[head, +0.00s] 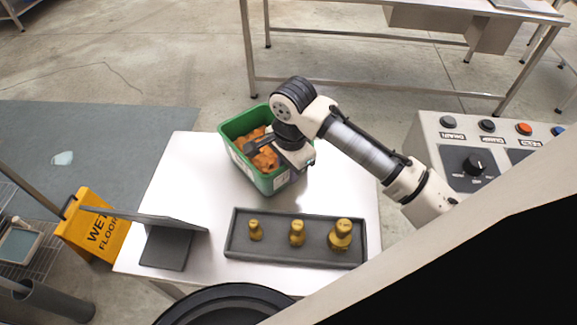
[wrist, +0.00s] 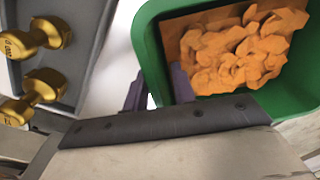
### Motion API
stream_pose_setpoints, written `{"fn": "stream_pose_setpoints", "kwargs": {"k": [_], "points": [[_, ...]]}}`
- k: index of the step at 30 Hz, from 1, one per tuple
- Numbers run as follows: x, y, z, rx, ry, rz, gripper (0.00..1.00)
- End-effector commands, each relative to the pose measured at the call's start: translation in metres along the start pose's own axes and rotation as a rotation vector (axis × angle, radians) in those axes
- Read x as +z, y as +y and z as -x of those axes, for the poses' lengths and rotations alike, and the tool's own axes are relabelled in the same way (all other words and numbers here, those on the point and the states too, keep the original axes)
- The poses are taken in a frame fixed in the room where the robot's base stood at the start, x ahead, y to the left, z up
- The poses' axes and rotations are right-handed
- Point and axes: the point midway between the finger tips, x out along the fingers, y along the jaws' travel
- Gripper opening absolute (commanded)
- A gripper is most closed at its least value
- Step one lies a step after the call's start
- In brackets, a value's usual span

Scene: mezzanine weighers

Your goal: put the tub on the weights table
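The green tub (head: 232,153), filled with orange pieces, is on or just above the white weights table (head: 185,165), near its back edge. I cannot tell whether its base touches the top. My gripper (head: 285,155) is at the tub's right side in the head view, where the hand hides part of the rim. In the wrist view, one finger of my gripper (wrist: 158,88) is inside the tub (wrist: 147,45) and the other outside. The tub's wall fills the gap between them, so the gripper looks shut on it.
A grey tray (head: 295,258) with three brass weights (head: 297,233) lies at the table's front. A grey stand (head: 165,247) is at the front left. A control panel (head: 450,135) stands right, a yellow wet-floor sign (head: 95,225) left. A steel table (head: 350,82) is behind.

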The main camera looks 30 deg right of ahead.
Motion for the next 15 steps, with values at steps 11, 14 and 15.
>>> {"fn": "stream_pose_setpoints", "kwargs": {"k": [11, 14, 15], "points": [[0.0, -0.001, 0.021, -0.002, 0.0, 0.0, 0.26], [0.0, -0.001, 0.043, -0.003, 0.002, 0.001, 0.26], [0.0, -0.001, 0.051, -0.003, 0.002, 0.002, 0.26]]}}
